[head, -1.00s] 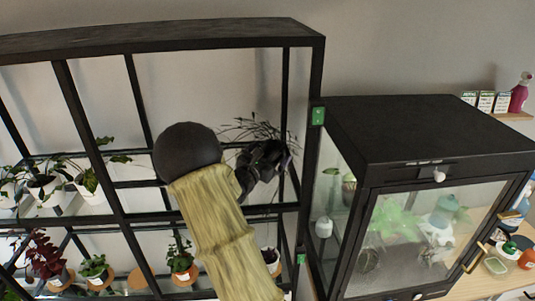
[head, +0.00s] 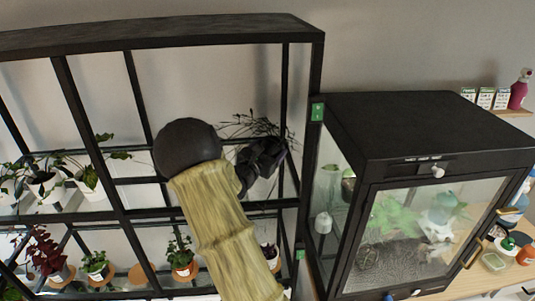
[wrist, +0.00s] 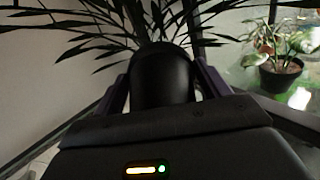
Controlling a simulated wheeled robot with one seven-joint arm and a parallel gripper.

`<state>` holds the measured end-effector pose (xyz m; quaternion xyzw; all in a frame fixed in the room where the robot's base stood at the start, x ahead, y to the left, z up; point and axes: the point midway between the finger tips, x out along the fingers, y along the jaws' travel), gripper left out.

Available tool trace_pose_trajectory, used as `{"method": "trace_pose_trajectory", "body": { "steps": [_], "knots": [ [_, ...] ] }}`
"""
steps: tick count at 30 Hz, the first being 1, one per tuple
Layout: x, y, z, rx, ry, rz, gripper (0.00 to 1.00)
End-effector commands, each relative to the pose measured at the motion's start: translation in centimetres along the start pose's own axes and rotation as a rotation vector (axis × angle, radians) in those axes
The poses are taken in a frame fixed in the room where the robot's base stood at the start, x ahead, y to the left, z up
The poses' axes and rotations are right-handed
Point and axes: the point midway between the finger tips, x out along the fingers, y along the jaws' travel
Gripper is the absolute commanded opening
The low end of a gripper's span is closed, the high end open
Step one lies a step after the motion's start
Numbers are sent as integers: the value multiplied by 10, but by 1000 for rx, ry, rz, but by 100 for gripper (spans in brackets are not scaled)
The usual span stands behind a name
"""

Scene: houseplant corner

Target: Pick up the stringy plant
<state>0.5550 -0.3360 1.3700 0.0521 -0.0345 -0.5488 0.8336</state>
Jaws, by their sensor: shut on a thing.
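The stringy plant (head: 250,125) has thin, dark, arching leaves. In the head view they show above and behind my gripper (head: 262,155), at the right end of the black shelf frame. In the wrist view its long narrow leaves (wrist: 105,22) spread across the top, just beyond the gripper. The two purplish fingers (wrist: 164,88) stand on either side of a dark rounded shape and are shut on the plant.
The black shelf frame (head: 120,190) surrounds my arm, with potted plants on the left and lower shelves. A black glass cabinet (head: 430,140) stands close on the right. Another potted plant (wrist: 279,72) shows right in the wrist view.

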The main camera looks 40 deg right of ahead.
Motion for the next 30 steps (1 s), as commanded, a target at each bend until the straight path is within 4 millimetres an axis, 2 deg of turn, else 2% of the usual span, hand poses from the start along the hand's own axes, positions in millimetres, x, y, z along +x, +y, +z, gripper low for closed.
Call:
{"method": "trace_pose_trajectory", "body": {
  "steps": [7, 13, 17, 25, 30],
  "knots": [
    [0, 1, 7, 4, -2, 1, 43],
    [0, 4, 30, 7, -4, 2, 43],
    [0, 8, 58, 10, -6, 3, 43],
    [0, 16, 131, 11, -5, 3, 43],
    [0, 20, 162, 5, -3, 1, 43]
  ]
}}
